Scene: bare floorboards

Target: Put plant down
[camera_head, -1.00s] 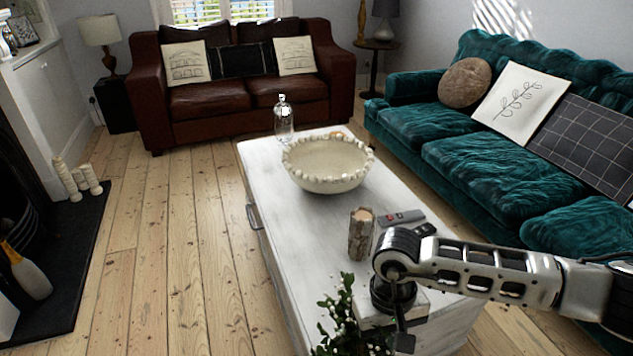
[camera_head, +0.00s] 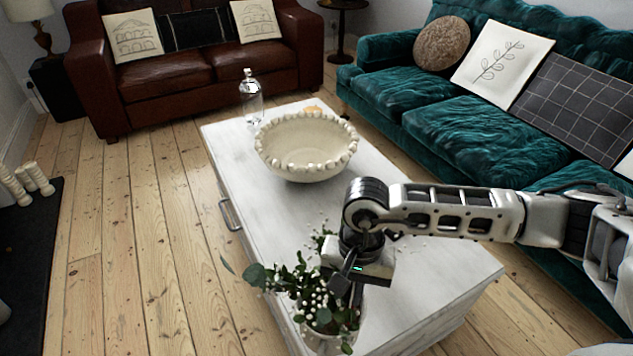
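The plant (camera_head: 296,282), with green leaves and small white flowers, is at the bottom centre of the head view, over the near left part of the white table (camera_head: 458,285). Its pale pot (camera_head: 318,341) shows only in part below the leaves. My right gripper (camera_head: 347,292) points down at the plant's right side and appears shut on it. The exact contact is hidden by the leaves and the gripper body. I cannot tell whether the pot touches the table. My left gripper is not in view.
A cream bowl (camera_head: 305,146) with a beaded rim stands farther back on the table, with a glass bottle (camera_head: 251,97) behind it. A teal sofa (camera_head: 470,125) is on the right and a brown sofa (camera_head: 195,68) at the back. Bare floorboards (camera_head: 130,230) lie left.

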